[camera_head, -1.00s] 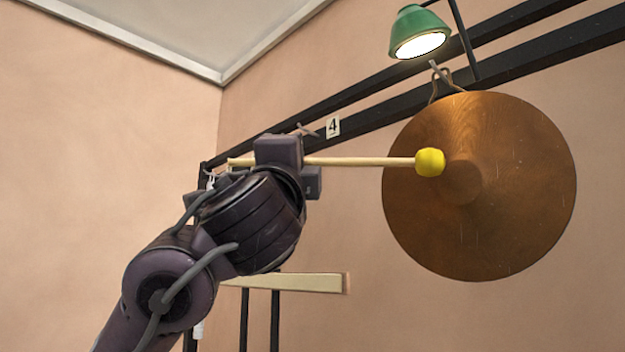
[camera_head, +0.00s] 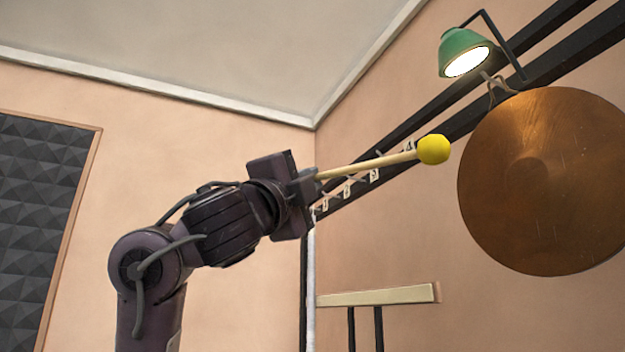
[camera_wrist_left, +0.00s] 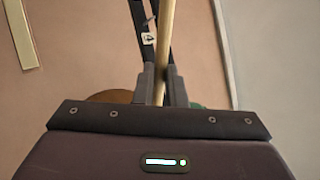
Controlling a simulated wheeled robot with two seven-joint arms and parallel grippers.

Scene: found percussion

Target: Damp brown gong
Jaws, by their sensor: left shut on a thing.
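The brown gong (camera_head: 545,195) hangs by a cord from a dark rail at the right of the head view, its right edge cut off by the frame. My left gripper (camera_head: 312,186) is shut on a wooden mallet (camera_head: 365,165) with a round yellow head (camera_head: 433,149). The mallet points right and slightly up. In the head view its yellow head shows left of the gong, with wall between them. In the left wrist view the stick (camera_wrist_left: 165,50) stands between the two fingers (camera_wrist_left: 160,88), and a small part of the gong (camera_wrist_left: 108,97) shows behind them. My right gripper is not in view.
A lit green lamp (camera_head: 465,52) hangs above the gong. Dark rails (camera_head: 560,60) with number tags run along the right wall. A pale wooden bar (camera_head: 378,296) on dark posts stands below the mallet. A dark foam panel (camera_head: 40,200) is at the left.

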